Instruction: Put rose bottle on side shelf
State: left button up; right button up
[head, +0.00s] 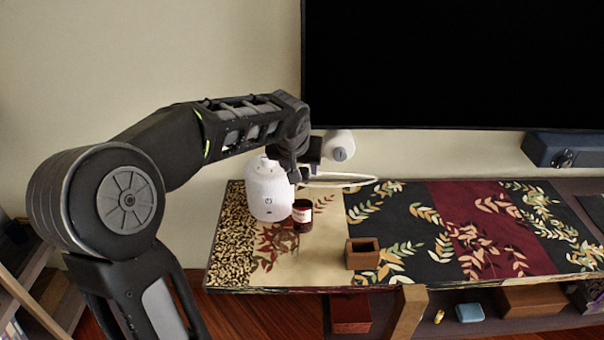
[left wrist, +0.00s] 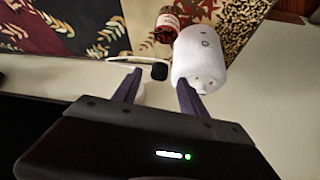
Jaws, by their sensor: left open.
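The rose bottle (head: 302,215), a small dark red bottle with a pale label, stands on the patterned tabletop (head: 330,215), close beside a white rounded device (head: 268,192). In the left wrist view the bottle (left wrist: 166,24) lies beyond the fingers, next to the white device (left wrist: 198,58). My left gripper (left wrist: 158,92) is open, with nothing clearly held between its fingers. In the head view it is partly hidden by its own arm, above and behind the bottle. My right gripper is not in view. A wooden shelf unit (head: 22,290) shows at the lower left; I cannot tell if it is the side shelf.
A white cable (head: 345,183) loops behind the bottle. A small brown open box (head: 362,255) stands to its right. A large black screen (head: 450,65) hangs above the table. Shelves below hold a yellow item (head: 439,317) and a blue item (head: 470,313). The table's right side is largely clear.

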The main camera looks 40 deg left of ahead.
pick_arm(q)
jog(key=v, duration=0.4)
dwell(0.5)
